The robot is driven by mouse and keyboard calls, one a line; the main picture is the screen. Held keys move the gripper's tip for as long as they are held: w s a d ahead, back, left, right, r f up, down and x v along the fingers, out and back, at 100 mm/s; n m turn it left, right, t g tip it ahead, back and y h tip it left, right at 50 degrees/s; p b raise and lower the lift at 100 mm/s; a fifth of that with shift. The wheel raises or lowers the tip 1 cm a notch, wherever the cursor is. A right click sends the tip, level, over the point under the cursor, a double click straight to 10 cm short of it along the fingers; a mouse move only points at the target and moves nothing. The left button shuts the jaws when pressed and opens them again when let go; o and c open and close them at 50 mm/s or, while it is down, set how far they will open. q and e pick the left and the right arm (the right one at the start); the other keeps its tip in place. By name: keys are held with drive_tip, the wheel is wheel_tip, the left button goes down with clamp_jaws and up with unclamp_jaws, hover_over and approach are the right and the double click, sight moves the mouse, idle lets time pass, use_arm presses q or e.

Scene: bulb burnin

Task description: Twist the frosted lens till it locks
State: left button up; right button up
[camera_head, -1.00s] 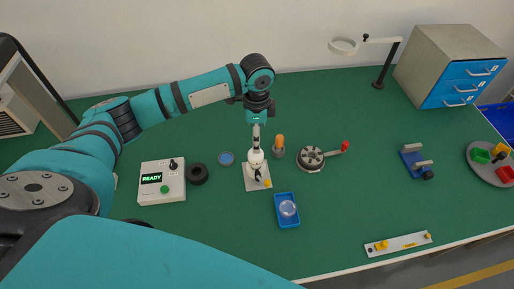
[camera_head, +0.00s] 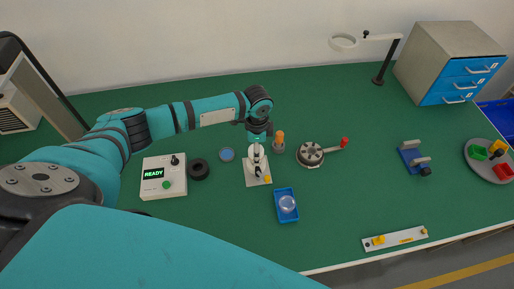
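A pale plate (camera_head: 250,181) in the middle of the bench carries a whitish rounded piece (camera_head: 258,163) with dark parts and a small yellow piece at its front right corner. My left gripper (camera_head: 256,147) points down at the top of this piece from behind. The fingers are too small and overlapped to show whether they are open or shut, or whether they touch it. A translucent round disc (camera_head: 287,204) lies in a blue tray (camera_head: 279,216) to the front right. I cannot tell which of these is the frosted lens. My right gripper is not in view.
A control box (camera_head: 153,188) reading READY and a black ring (camera_head: 199,169) stand left. A blue disc (camera_head: 227,155), an orange-topped piece (camera_head: 280,136) and a round fixture with a red-knobbed lever (camera_head: 311,154) are nearby.

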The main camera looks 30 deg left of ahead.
use_arm(q)
drive_tip(key=c, duration=1)
drive_tip(key=shift+m+p, duration=0.45)
drive_tip(key=shift+m, duration=1.05)
drive_tip(key=shift+s+m, duration=0.1)
drive_tip(key=shift+m, duration=0.9)
drive_tip(key=o, duration=1.2)
drive_tip(key=shift+c, duration=0.2)
wheel_tip(320, 180, up, 12)
drive_tip(key=shift+f, duration=0.1)
